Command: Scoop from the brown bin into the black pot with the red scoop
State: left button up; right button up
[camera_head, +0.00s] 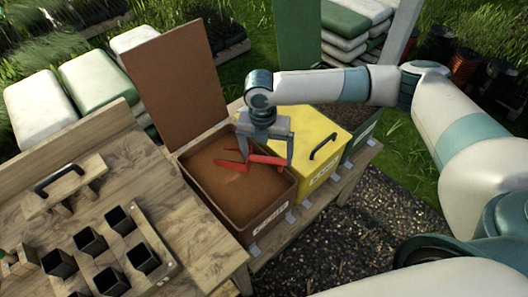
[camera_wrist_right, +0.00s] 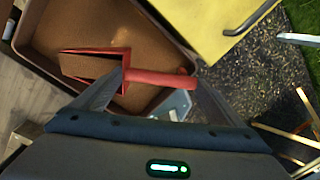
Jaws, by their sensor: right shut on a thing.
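The brown bin (camera_head: 268,219) stands open with its lid raised at the back, filled with brown material (camera_head: 212,170). My right gripper (camera_head: 268,160) is over the bin's right side, shut on the handle of the red scoop (camera_head: 233,166). In the right wrist view the scoop (camera_wrist_right: 98,53) points left over the brown material, and its handle (camera_wrist_right: 160,80) lies between the fingers (camera_wrist_right: 160,85). The scoop seems to hold brown material, but I cannot tell whether it touches the contents below. Several small black pots (camera_head: 90,240) sit in a wooden holder on the bench at left. My left gripper is not in view.
A yellow bin (camera_head: 318,140) with a closed lid and black handle stands right of the brown bin. The brown raised lid (camera_head: 178,80) blocks the back. A wooden block with a black handle (camera_head: 62,185) lies on the bench, which has clear boards (camera_head: 175,205) beside the bin.

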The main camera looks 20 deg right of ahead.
jog(key=shift+s+d+r+y+p, duration=0.15)
jog(key=shift+s+d+r+p, duration=0.2)
jog(key=shift+r+p, duration=0.25)
jog(key=shift+s+d+r+y+p, duration=0.2)
jog(key=shift+d+r+p, duration=0.25)
jog(key=shift+r, duration=0.25)
